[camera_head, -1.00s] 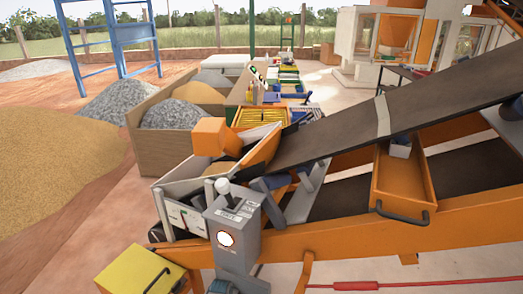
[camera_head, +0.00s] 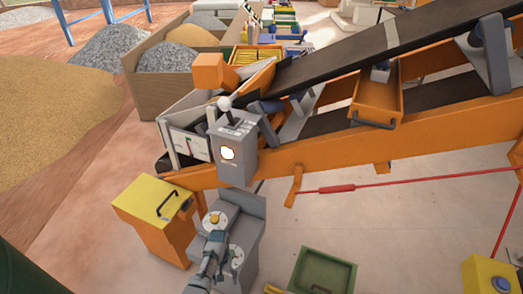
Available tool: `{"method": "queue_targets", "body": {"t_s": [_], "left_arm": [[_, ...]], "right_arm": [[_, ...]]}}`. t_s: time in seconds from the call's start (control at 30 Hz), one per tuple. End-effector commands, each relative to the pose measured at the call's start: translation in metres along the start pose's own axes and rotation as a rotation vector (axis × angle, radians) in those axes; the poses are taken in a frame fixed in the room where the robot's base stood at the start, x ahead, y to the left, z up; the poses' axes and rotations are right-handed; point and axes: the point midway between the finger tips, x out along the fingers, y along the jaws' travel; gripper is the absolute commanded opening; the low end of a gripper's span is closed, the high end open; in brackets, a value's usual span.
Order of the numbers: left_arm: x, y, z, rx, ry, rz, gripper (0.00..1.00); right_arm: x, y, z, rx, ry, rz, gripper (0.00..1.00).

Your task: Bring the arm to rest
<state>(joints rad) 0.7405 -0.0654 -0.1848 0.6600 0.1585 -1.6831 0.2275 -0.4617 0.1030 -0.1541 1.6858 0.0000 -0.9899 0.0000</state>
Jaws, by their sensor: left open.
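My left gripper (camera_head: 215,243) is low in the picture, left of centre, with its arm coming up from the bottom edge. It is small and grey; its fingers read as open, and I see nothing held in it. It overlaps a grey control box (camera_head: 246,205) with a yellow knob (camera_head: 215,219) and a round dial (camera_head: 236,256). I cannot tell whether it touches the box. My right gripper is not in view.
A grey lever box (camera_head: 236,165) with a white ball knob (camera_head: 225,103) and lit lamp stands above the gripper. A yellow-topped orange box (camera_head: 150,200) is to the left. A green tray (camera_head: 322,268) lies to the right. The orange conveyor frame (camera_head: 420,135) crosses behind.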

Motion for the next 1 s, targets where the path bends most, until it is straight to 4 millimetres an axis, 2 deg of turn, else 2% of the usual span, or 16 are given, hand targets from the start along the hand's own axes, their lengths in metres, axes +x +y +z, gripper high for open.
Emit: {"method": "queue_targets", "body": {"t_s": [0.27, 0.43, 0.53, 0.6, 0.7, 0.83, 0.9, 1.0], "left_arm": [[0.077, -0.016, 0.022, 0.025, 0.080, 0.006, 0.72], [0.140, -0.032, 0.052, 0.055, 0.155, 0.004, 0.72], [0.185, -0.047, 0.085, 0.085, 0.222, -0.004, 0.72], [0.216, -0.058, 0.117, 0.114, 0.280, -0.014, 0.72], [0.245, -0.072, 0.164, 0.161, 0.358, -0.027, 0.72], [0.263, -0.083, 0.212, 0.215, 0.436, -0.041, 0.72], [0.267, -0.086, 0.230, 0.235, 0.462, -0.046, 0.72], [0.268, -0.088, 0.242, 0.252, 0.487, -0.050, 0.72]], "right_arm": [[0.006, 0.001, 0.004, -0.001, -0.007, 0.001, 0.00], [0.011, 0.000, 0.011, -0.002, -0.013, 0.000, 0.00], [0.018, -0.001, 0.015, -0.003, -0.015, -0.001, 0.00], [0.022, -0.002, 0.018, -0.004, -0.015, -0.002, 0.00], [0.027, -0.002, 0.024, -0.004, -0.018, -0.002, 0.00], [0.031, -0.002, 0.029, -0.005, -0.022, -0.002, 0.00], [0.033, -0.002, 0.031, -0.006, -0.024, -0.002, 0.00], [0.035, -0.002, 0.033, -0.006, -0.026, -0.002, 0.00]]}}
